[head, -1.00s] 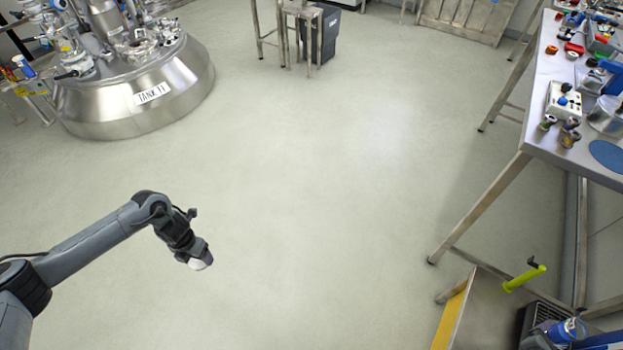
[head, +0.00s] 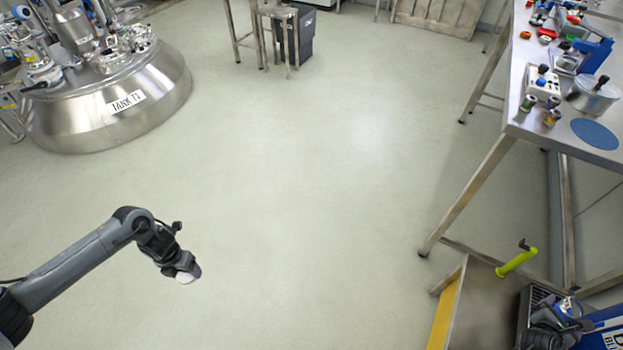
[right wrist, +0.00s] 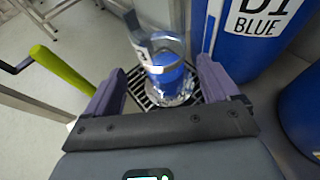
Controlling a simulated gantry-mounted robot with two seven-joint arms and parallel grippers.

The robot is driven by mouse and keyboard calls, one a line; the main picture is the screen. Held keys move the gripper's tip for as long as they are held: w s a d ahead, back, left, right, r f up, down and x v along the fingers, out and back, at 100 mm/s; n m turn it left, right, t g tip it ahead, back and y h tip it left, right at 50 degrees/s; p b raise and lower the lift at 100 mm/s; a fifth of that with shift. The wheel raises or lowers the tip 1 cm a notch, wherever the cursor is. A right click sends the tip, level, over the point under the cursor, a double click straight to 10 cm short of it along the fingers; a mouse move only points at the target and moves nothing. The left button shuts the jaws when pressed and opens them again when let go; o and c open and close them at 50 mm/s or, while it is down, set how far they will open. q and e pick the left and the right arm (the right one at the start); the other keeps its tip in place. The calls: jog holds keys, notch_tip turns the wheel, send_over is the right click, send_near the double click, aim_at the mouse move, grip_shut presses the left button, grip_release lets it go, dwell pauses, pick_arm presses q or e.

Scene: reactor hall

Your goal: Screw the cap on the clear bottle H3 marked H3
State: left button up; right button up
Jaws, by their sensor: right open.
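In the right wrist view a clear bottle (right wrist: 168,72) with blue showing in or through it stands on a black grate. A white label is on its side, and its marking cannot be read. My right gripper (right wrist: 160,82) is open, its purple fingers on either side of the bottle with gaps showing. In the head view my right gripper (head: 566,312) is at the lower right, over the grate. My left gripper (head: 188,270) is over the open floor at lower left, with a small white rounded piece (head: 185,277), seemingly the cap, at its fingertips.
A blue drum marked D1 BLUE (right wrist: 245,35) stands close behind the bottle, with another blue drum (right wrist: 303,110) at right. A yellow-green handle (head: 517,262) rises beside the grate (head: 524,312). A cluttered steel bench (head: 520,120) is at upper right. The middle floor is clear.

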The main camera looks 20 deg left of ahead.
aim_at(565, 314)
pick_arm(q)
jog(key=shift+f, duration=0.15)
pick_arm(e)
jog(key=shift+w+d+f, duration=0.1)
jog(key=shift+d, duration=0.05)
jog(key=b+x, duration=0.3)
jog(key=shift+d+f, duration=0.2)
jog(key=shift+d, duration=0.2)
jog(key=shift+w+d+f+b, duration=0.1)
jog(key=shift+w+d+b, duration=0.35)
jog(key=shift+w+d, duration=0.1)
pick_arm(q)
notch_tip(565, 314, down, 4)
jog(key=shift+r, duration=0.1)
pick_arm(e)
jog(key=shift+c, duration=0.4)
grip_shut()
